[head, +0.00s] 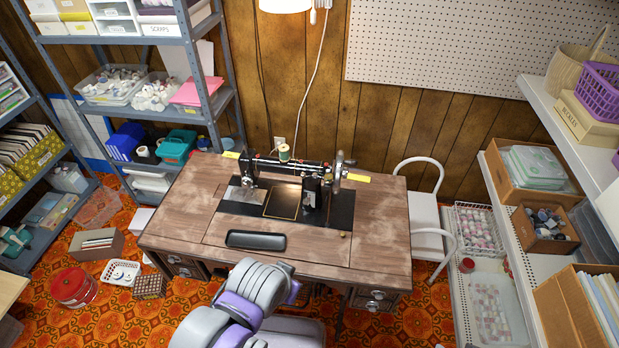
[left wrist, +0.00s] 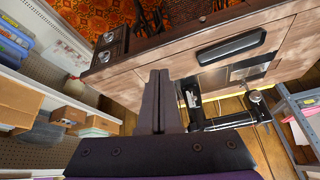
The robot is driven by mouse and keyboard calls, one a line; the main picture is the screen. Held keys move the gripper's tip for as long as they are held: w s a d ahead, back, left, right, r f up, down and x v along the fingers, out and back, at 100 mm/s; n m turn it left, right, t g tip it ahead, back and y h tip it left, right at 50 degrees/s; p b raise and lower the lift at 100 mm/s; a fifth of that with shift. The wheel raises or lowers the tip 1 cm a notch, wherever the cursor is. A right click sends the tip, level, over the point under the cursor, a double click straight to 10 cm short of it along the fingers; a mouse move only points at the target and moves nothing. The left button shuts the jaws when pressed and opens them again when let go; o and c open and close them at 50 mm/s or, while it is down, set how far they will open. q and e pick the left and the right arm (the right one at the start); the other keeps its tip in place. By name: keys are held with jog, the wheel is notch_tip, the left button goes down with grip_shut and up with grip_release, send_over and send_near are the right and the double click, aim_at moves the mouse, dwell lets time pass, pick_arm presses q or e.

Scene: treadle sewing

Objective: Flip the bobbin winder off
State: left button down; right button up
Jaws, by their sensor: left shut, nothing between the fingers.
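The black sewing machine (head: 290,172) stands on the wooden treadle table (head: 382,225), with a green thread spool (head: 284,152) on top. Its handwheel (head: 338,172) is at the right end. The bobbin winder is too small to tell apart from the metal parts near the wheel. In the left wrist view, my left gripper (left wrist: 160,74) is shut and empty, with the table (left wrist: 140,85) and the machine (left wrist: 222,112) seen beyond and beside its fingers. In the head view, an arm of mine shows in front of the table, with no fingers visible. My right gripper is not in view.
A black oblong tray (head: 256,240) lies at the table's front. A white chair (head: 425,215) stands at the table's right. Loaded shelves (head: 215,85) are at the back left and right. A red tin (head: 72,286) and boxes are on the patterned carpet at left.

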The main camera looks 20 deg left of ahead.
pick_arm(q)
jog(key=w+r+m+y, duration=0.3)
jog(key=w+r, duration=0.1)
jog(key=w, duration=0.6)
jog(key=w+d+r+m+y+p, duration=0.1)
jog(key=w+r+m+y, duration=0.2)
jog(key=w, duration=0.7)
notch_tip(320, 180, up, 2)
jog(key=shift+r+m+t+y, duration=0.2)
jog(key=shift+m+t+y, duration=0.2)
jog(key=shift+m, duration=0.3)
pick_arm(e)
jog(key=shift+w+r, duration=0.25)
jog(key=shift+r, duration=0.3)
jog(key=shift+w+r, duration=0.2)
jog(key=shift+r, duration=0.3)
pick_arm(q)
jog(key=w+a+r+x, duration=0.1)
jog(key=r+x, duration=0.1)
jog(key=x, duration=1.1)
jog(key=shift+w+a+p, duration=0.2)
jog(key=shift+p, duration=0.25)
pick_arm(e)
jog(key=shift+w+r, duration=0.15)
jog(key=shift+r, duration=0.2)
pick_arm(q)
jog(key=shift+s, duration=0.1)
